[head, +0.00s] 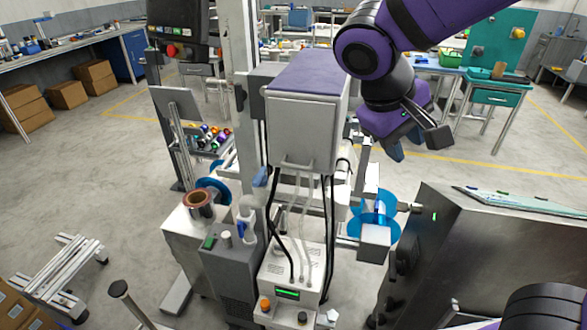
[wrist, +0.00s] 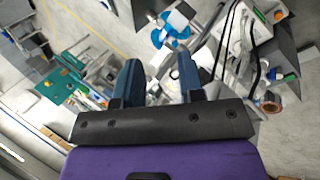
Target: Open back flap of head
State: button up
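The head is most likely the grey box (head: 300,125) with a purple top, mounted on the upright column in the middle of the head view. A flat grey panel faces the camera, with cables below it. I cannot make out which face is the back flap. My gripper (head: 394,148) is to the right of the box, pointing down and apart from it. In the wrist view, the two blue fingers of my gripper (wrist: 159,62) stand apart with nothing held between them.
A blue reel (head: 376,212) sits on the machine below my gripper. A copper-coloured reel (head: 199,203) is at left. A large dark metal cabinet (head: 495,245) stands at lower right. A dark monitor (head: 178,25) is at upper left. Grey floor (head: 95,170) is open at left.

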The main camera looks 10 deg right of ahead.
jog(key=w+a+f+n+t+h, duration=0.3)
jog(key=a+f+h, duration=0.1)
jog(key=a, duration=0.7)
jog(key=n+t+h, duration=0.1)
jog(key=n+t, duration=0.2)
jog(key=t, duration=0.5)
send_near(296, 167)
jog(key=x, duration=0.8)
jog(key=shift+w+d, duration=0.3)
jog(key=shift+c, duration=0.5)
grip_shut()
